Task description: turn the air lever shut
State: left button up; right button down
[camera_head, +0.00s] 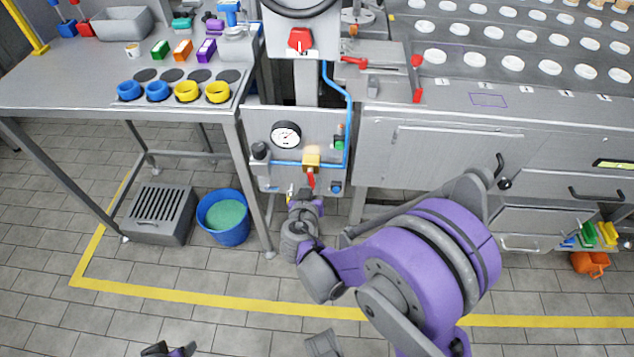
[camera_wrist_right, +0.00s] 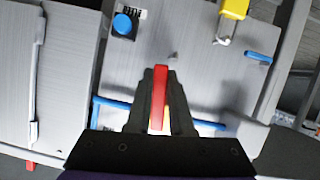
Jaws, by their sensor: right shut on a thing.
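The air lever (camera_head: 311,180) is a short red handle on a brass-yellow valve (camera_head: 311,161) in the blue air pipe of the grey panel. In the head view it hangs down, crosswise to the pipe. My right gripper (camera_head: 308,191) reaches it from below. In the right wrist view the red lever (camera_wrist_right: 158,98) stands between the two fingers of the gripper (camera_wrist_right: 158,88), which are shut on it. The valve is mostly hidden behind the fingers there. At the bottom edge of the head view, a small dark and purple part seems to be my left gripper (camera_head: 168,350); its fingers are unclear.
A pressure gauge (camera_head: 286,136) sits on the panel above the lever. A yellow padlock (camera_wrist_right: 235,8) and a blue knob (camera_wrist_right: 124,24) are close by. A blue bucket (camera_head: 223,217) and a slotted grey box (camera_head: 160,213) stand on the floor at left.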

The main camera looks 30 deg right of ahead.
jog(key=shift+w+a+m+y, duration=0.2)
jog(key=shift+a+m+y, duration=0.2)
jog(key=shift+m, duration=0.3)
jog(key=c, duration=0.8)
grip_release()
jog(key=p+v, duration=0.2)
jog(key=v, duration=0.8)
jog(key=shift+s, duration=0.4)
